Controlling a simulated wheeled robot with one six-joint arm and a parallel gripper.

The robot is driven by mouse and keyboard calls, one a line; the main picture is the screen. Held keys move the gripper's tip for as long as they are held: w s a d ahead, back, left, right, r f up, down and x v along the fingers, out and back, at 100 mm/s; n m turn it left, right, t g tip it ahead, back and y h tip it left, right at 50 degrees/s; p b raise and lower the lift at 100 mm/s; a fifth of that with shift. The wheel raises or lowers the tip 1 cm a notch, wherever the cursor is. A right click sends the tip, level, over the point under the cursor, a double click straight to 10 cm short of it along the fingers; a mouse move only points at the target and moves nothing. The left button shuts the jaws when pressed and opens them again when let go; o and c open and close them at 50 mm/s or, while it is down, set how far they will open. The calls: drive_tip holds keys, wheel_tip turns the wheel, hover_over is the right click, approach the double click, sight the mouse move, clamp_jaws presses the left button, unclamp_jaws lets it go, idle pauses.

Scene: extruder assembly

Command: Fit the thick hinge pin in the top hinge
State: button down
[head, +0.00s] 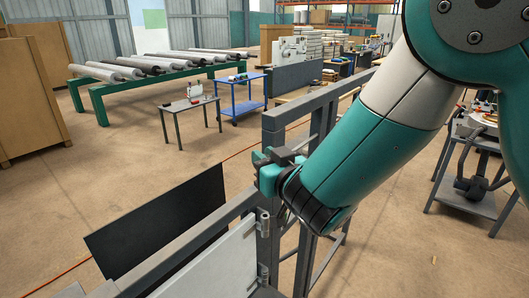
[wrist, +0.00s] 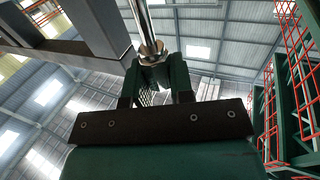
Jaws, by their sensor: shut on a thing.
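My gripper (head: 266,172) is at the grey frame post, a little above the top hinge (head: 263,224) in the head view. In the wrist view its green fingers (wrist: 163,78) are shut on a shiny metal pin, the thick hinge pin (wrist: 144,18), whose wider collar (wrist: 152,50) sits at the fingertips. The pin's shaft runs up out of that picture, so its far end is hidden. In the head view I cannot make out the pin or tell whether it touches the hinge. The light grey door panel (head: 215,262) is beside the hinge.
A lower hinge (head: 263,273) is on the same door edge. Grey frame bars (head: 325,125) stand close behind my gripper, and a frame beam (wrist: 98,28) crosses the wrist view's upper left. A black panel (head: 160,222) stands at left. Open floor lies beyond it.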

drive_tip(key=shift+f+b, duration=0.1)
drive_tip(key=shift+b, duration=0.6)
wheel_tip(320, 180, down, 6)
drive_tip(key=b, duration=0.6)
drive_tip(key=shift+r, duration=0.25)
drive_tip(key=shift+f+b, duration=0.15)
drive_tip(key=shift+b, duration=0.2)
idle(0.3)
drive_tip(key=shift+f+b, duration=3.15)
drive_tip(key=shift+b, duration=0.4)
drive_tip(key=c, duration=0.9)
unclamp_jaws()
drive_tip(key=shift+r, duration=0.1)
